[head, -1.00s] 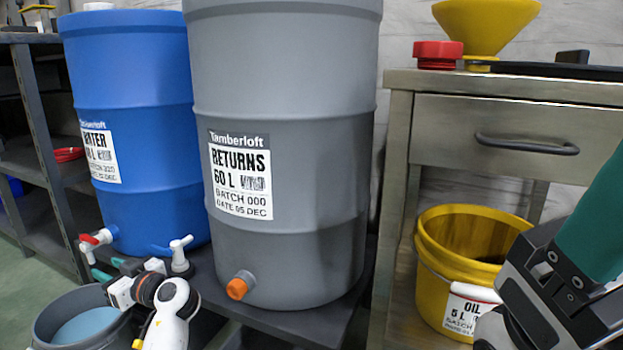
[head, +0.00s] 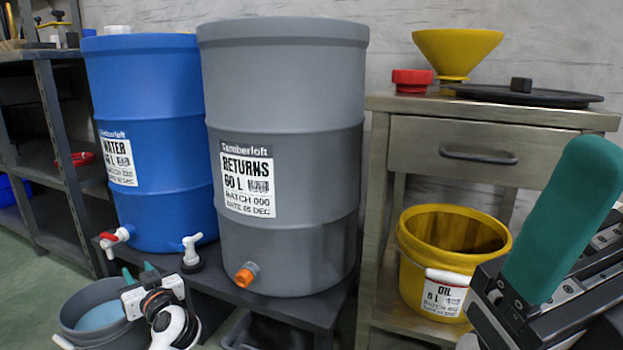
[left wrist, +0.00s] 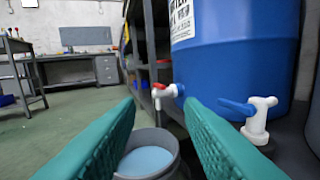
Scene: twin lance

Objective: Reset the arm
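My left gripper (head: 138,270) has two teal fingers above the grey bucket (head: 66,318) of pale blue liquid. In the left wrist view the fingers stand well apart with nothing between them, and the bucket shows beyond and below. My right gripper (head: 565,220) is at the right edge of the head view, with a large teal finger close to the camera in front of the yellow oil bucket (head: 418,262). Its other finger cannot be made out, so its opening is unclear.
The blue water drum (head: 155,150) and grey returns drum (head: 285,100) stand on a low dark stand. A red-handled tap (head: 116,237) and a white blue-levered tap (head: 191,252) are near my left gripper. A metal cabinet (head: 410,150) bears a yellow funnel (head: 457,50).

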